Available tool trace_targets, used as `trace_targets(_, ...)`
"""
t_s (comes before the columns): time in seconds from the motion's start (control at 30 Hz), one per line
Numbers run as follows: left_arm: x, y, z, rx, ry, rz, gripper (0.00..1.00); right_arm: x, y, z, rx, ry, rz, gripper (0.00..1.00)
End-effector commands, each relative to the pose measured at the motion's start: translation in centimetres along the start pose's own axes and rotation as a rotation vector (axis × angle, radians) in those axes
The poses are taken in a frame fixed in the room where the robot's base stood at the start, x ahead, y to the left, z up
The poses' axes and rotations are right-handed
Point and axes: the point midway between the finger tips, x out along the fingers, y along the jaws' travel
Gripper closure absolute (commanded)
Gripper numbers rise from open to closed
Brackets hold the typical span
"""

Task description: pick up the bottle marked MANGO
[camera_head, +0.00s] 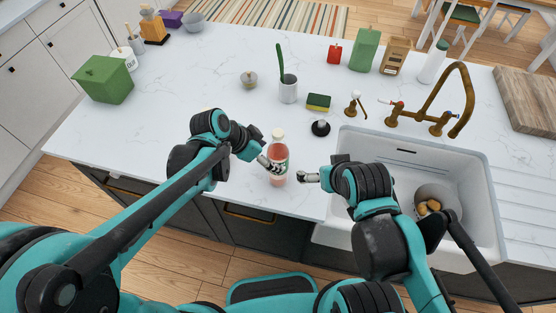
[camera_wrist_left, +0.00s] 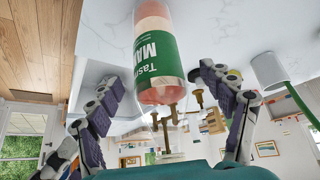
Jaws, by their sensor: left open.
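A bottle (camera_head: 279,168) with pinkish contents, a green label and a pale cap stands upright on the white counter near its front edge. In the left wrist view the bottle (camera_wrist_left: 158,55) appears upside down, and its label reads "Tas" and "MA", the rest turned out of sight. My left gripper (camera_head: 265,163) is at the bottle's left side in the head view. In the left wrist view its fingers are spread, one on each side of the bottle, with gaps to it. My right gripper (camera_head: 308,177) is just right of the bottle, apart from it; its finger opening is unclear.
A white sink (camera_head: 470,185) with a pot inside lies to the right, below a brass faucet (camera_head: 456,85). Behind the bottle are a soap brush (camera_head: 320,127), a sponge (camera_head: 318,102) and a utensil cup (camera_head: 288,91).

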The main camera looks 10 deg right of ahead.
Motion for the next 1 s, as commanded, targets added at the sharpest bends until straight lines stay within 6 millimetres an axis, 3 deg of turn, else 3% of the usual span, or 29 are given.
trace_targets(0.43,6.2,0.3,1.1,-0.001,0.000,-0.002,0.20,1.8,0.0,1.3,0.000,0.000,0.000,0.00)
trace_targets(0.77,6.8,0.3,1.1,-0.003,-0.001,-0.003,0.20,1.8,0.0,1.3,0.000,0.000,0.000,0.00)
trace_targets(1.0,6.8,0.3,1.1,-0.003,-0.001,-0.003,0.83,1.8,0.0,1.3,0.000,0.000,0.000,0.00)
